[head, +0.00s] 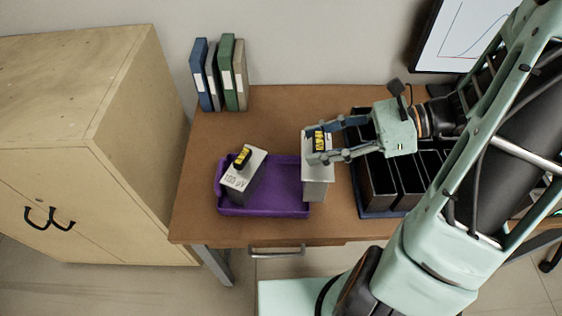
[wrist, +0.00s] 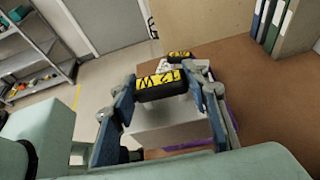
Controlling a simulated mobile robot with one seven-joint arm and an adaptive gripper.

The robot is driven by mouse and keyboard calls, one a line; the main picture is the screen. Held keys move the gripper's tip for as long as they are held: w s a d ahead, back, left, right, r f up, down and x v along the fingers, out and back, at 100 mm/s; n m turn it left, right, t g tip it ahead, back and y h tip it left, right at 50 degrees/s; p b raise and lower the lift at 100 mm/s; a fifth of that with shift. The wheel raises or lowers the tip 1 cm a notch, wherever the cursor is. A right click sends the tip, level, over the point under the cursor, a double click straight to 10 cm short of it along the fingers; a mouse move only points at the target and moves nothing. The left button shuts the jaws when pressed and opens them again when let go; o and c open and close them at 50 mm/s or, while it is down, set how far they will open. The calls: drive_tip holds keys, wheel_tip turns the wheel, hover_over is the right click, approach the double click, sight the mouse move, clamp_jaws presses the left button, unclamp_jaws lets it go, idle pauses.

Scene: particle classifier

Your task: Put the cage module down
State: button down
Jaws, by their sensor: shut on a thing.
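A grey box-shaped cage module (head: 317,171) with a black-and-yellow top handle is upright in my gripper (head: 318,148). The blue fingers are closed on the handle, which shows in the wrist view with its yellow label (wrist: 160,83). In the head view the module overlaps the right end of the purple tray (head: 262,211). I cannot tell whether its underside touches anything.
A dark rack (head: 380,187) with several open slots stands right of the held module, partly hidden by my arm. Binders (head: 219,73) stand at the back left of the brown desk (head: 275,115). A monitor (head: 460,35) is at the back right, and a wooden cabinet (head: 80,150) is left.

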drive_tip(key=w+a+f+b, duration=0.1)
drive_tip(key=w+a+f, duration=0.3)
drive_tip(key=a+f, duration=0.3)
wheel_tip(320, 180, down, 3)
drive_tip(key=shift+w+f+b, duration=0.2)
drive_tip(key=shift+b, duration=0.1)
drive_tip(key=shift+f, duration=0.3)
drive_tip(key=c, duration=1.1)
unclamp_jaws()
drive_tip(key=shift+c, duration=0.2)
